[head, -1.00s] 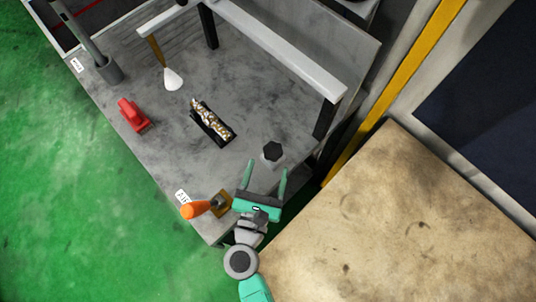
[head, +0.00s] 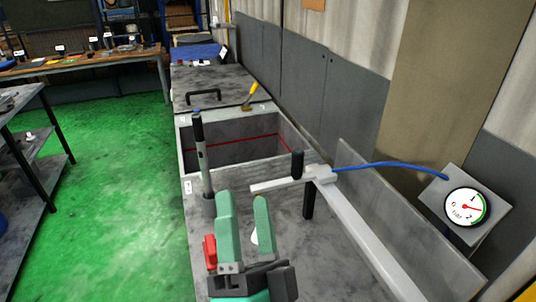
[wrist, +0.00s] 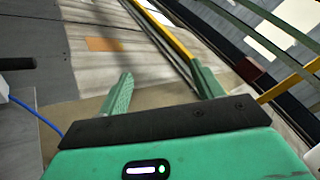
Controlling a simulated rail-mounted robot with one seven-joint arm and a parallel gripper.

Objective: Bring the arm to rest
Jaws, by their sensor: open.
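My gripper (head: 244,232) is in the lower middle of the head view, raised in front of the grey workbench (head: 310,232). Its two green fingers stand apart with nothing between them. In the wrist view my gripper (wrist: 160,92) is also open and empty, and the background behind the fingers is the wall and a yellow post. The rest of my arm is mostly out of the head view.
A white frame (head: 350,215), a blue hose (head: 385,164) and a pressure gauge (head: 467,207) are to the right. Behind is an open-topped bin (head: 181,150). Green floor (head: 110,190) is clear at left.

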